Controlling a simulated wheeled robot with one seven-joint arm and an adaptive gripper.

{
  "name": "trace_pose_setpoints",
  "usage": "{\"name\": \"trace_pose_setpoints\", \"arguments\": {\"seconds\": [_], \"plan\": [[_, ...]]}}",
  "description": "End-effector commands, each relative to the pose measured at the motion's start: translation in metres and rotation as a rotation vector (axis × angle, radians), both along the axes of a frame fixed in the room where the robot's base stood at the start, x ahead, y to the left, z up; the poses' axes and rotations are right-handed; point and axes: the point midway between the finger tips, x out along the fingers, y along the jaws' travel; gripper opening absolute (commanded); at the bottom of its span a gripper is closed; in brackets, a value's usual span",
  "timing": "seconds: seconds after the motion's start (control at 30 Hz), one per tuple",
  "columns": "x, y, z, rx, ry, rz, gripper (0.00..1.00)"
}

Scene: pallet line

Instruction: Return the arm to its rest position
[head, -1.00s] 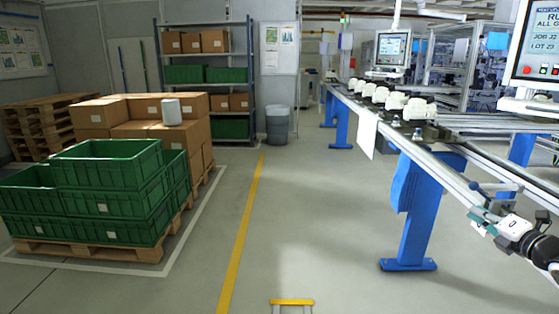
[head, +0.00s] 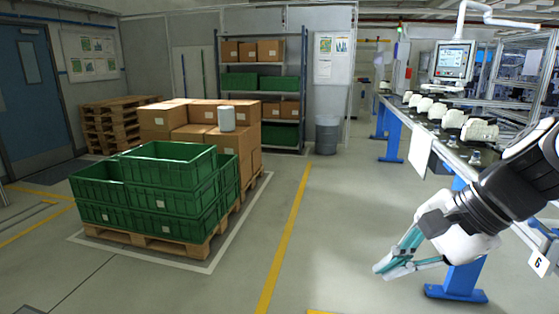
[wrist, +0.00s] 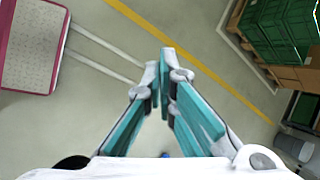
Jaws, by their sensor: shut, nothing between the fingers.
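My gripper (head: 390,268) hangs in the open at the lower right of the head view, to the left of the conveyor line. Its teal-padded fingers point down and left, and they are shut with nothing between them. In the wrist view the gripper (wrist: 163,75) shows its two fingers meeting at the tips above bare grey floor. My arm reaches in from the right edge of the head view and hides part of the conveyor and its blue leg.
The conveyor (head: 455,150) carries several white parts. Green crates (head: 160,195) and cardboard boxes (head: 190,115) stand on a pallet (head: 150,242) at left. A grey bin (head: 327,137) stands by the shelf (head: 262,78). Floor between the yellow line (head: 285,240) and conveyor is clear.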

Motion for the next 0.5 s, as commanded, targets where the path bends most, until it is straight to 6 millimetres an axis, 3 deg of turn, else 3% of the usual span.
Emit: {"name": "trace_pose_setpoints", "arguments": {"seconds": [0.03,0.2,0.3,0.5], "plan": [[-0.022,0.009,0.007,-0.093,-0.041,0.124,0.00],[-0.083,0.011,0.015,-0.413,-0.167,0.535,0.00],[-0.108,0.003,0.021,-0.576,-0.234,0.739,0.00],[-0.132,-0.011,0.027,-0.782,-0.313,0.987,0.00]]}}
